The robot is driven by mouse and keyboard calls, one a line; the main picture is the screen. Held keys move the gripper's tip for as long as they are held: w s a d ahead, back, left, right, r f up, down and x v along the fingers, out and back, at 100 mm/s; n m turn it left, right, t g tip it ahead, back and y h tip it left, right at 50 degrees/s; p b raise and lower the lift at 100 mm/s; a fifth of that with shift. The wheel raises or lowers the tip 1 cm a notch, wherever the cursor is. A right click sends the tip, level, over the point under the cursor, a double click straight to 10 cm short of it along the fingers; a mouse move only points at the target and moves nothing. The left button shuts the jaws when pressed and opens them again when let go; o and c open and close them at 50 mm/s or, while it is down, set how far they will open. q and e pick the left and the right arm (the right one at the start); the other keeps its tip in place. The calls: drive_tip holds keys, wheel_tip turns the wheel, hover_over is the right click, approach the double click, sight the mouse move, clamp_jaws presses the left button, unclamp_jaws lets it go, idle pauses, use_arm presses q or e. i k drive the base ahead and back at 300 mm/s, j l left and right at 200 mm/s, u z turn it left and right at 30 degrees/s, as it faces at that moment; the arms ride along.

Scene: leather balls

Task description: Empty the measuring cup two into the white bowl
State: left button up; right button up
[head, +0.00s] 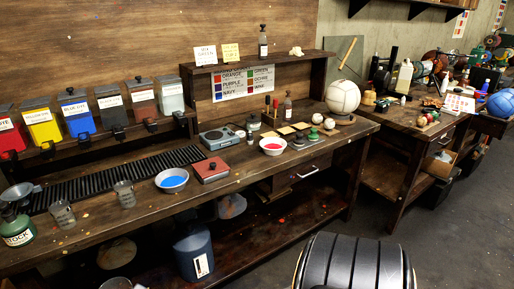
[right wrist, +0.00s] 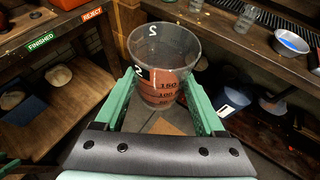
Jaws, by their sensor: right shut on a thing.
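In the right wrist view my right gripper (right wrist: 160,82) is shut on a clear measuring cup (right wrist: 166,50) marked with a 2. The cup looks upright, with its open rim towards the top of the view. Its lower part shows reddish brown behind the printed scale. A white bowl with blue contents (head: 172,187) stands on the workbench in the head view and also shows in the right wrist view (right wrist: 291,49). A second white bowl with red contents (head: 273,152) stands farther right. Neither gripper shows in the head view.
Two clear cups (head: 124,194) (head: 61,215) stand on the bench left of the blue-filled bowl. A red box (head: 209,171) sits close to that bowl's right. A blue bin (head: 194,255) stands below the bench. FINISHED and REJECT signs (right wrist: 41,42) mark a shelf unit.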

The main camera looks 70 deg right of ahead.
sight(272, 146)
drive_tip(key=k+l, duration=0.1)
drive_tip(key=l, duration=0.4)
drive_tip(key=k+l, duration=0.15)
drive_tip(key=l, duration=0.35)
drive_tip(key=k+l, duration=0.1)
drive_tip(key=l, duration=0.4)
drive_tip(key=k+l, duration=0.15)
drive_tip(key=l, duration=0.35)
drive_tip(key=k+l, duration=0.1)
drive_tip(key=l, duration=0.4)
drive_tip(key=k+l, duration=0.1)
drive_tip(key=l, duration=0.4)
drive_tip(key=k+l, duration=0.15)
drive_tip(key=l, duration=0.35)
drive_tip(key=k+l, duration=0.1)
drive_tip(key=l, duration=0.35)
drive_tip(key=l+u, duration=0.05)
